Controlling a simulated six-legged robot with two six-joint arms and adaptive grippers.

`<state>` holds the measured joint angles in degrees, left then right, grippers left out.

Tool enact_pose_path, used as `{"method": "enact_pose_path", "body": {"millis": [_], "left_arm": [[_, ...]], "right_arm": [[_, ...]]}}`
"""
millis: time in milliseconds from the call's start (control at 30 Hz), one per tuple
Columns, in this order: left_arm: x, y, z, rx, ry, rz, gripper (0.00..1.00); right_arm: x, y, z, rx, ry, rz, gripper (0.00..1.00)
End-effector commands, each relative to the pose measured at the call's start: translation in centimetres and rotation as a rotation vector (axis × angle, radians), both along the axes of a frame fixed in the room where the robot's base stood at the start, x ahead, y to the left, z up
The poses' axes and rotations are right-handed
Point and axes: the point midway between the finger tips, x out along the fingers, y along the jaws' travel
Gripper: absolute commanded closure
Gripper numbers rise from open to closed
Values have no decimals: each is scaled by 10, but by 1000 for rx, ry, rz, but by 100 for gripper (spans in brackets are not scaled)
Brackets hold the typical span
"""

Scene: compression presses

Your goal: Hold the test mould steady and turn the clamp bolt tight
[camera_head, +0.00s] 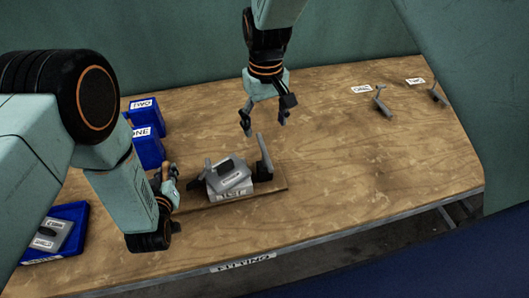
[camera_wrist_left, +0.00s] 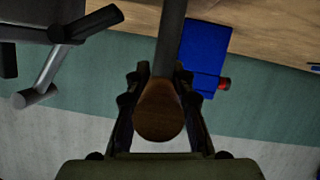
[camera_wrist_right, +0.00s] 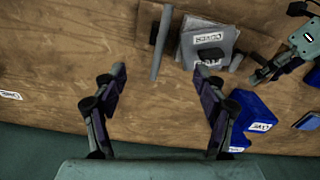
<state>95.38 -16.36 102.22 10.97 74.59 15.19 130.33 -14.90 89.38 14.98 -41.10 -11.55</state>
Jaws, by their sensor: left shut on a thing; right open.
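The test mould (camera_head: 229,178), a grey labelled block, sits on a wooden board (camera_head: 200,208); it also shows in the right wrist view (camera_wrist_right: 208,45). The clamp bolt's grey bar (camera_head: 264,152) stands at the mould's right; in the right wrist view the bar (camera_wrist_right: 161,42) lies beyond my fingertips. My left gripper (camera_head: 170,177) is at the mould's left. In the left wrist view, it (camera_wrist_left: 161,85) is shut on a brown-ended handle (camera_wrist_left: 158,112) with a dark shaft. My right gripper (camera_head: 264,124) is open and empty, above and behind the bar; it also shows in the right wrist view (camera_wrist_right: 160,76).
Blue bins (camera_head: 148,152) stand at the back left. A blue tray (camera_head: 70,212) with grey blocks is at the left edge. Loose grey pieces (camera_head: 381,102) lie at the back right with labels. The right of the table (camera_head: 390,160) is clear.

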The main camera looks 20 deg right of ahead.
Motion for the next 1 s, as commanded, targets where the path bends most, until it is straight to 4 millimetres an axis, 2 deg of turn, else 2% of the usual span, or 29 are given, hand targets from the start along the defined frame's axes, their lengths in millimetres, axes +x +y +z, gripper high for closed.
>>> {"method": "enact_pose_path", "body": {"millis": [167, 1000], "left_arm": [[0, 0, -1, 0, 2, 0, 100], [-1, 0, -1, 0, 3, -1, 100]], "right_arm": [[3, 2, -4, -4, -2, 3, 28], [2, 1, -105, -2, -2, 1, 28]]}}
